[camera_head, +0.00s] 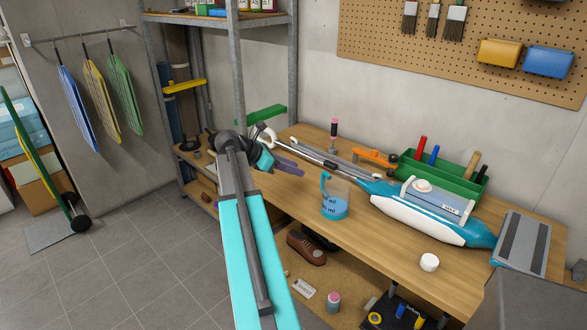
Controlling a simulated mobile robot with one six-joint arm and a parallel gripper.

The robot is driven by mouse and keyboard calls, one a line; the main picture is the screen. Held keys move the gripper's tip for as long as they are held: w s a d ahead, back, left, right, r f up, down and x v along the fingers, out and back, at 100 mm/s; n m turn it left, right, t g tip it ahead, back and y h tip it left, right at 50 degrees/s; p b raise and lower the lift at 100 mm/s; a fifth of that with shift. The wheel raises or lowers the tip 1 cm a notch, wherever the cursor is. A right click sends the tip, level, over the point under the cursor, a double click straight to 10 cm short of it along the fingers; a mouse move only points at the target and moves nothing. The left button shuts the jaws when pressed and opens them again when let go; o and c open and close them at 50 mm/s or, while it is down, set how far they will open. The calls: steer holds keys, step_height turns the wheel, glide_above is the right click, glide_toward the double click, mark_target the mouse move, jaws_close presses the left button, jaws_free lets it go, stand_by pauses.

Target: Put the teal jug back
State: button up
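The teal jug (335,204) is a clear measuring jug with a teal handle, teal lower part and dark markings. It stands upright on the wooden workbench (390,236), left of a teal and white vacuum cleaner. My arm reaches up from the bottom of the picture. My gripper (287,166) is small in view, over the left part of the bench, to the left of and behind the jug and apart from it. Whether its fingers are open or shut is unclear. I see nothing held in it.
The vacuum cleaner (430,215) lies across the bench before a green tool caddy (441,181). A white roll or cap (429,262) stands near the front edge. Shoes (306,249) and a pink-topped jar (333,301) are on the lower shelf. A metal shelf rack (238,75) stands at left.

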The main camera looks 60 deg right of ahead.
stand_by(0.3)
steer(key=w+a+f+m+t+y, duration=0.1)
steer(key=w+a+f, duration=0.45)
steer(key=f, duration=0.35)
steer(key=w+a+f+t+y, duration=0.1)
steer(key=w+a+f, duration=0.3)
steer(key=a+f, duration=0.4)
steer(key=w+a+f+m+t+y, duration=0.1)
steer(key=w+a+f+m+y, duration=0.1)
steer(key=a+f, duration=1.6)
steer(key=s+a+f+m+y, duration=0.1)
steer(key=s+a+f+m, duration=0.1)
steer(key=s+a+f, duration=0.5)
steer(key=a+f+m+y, duration=0.2)
steer(key=a+f, duration=0.3)
steer(key=a, duration=0.6)
steer(key=s+a+f+m+g+y, duration=0.1)
steer(key=s+a+f+m, duration=0.2)
steer(key=s+a, duration=0.9)
step_height(320, 180, down, 4)
steer(key=shift+s+a+r+m+g+y, duration=0.15)
steer(key=shift+s+a+m+g+y, duration=0.15)
steer(key=shift+a+g+y, duration=0.1)
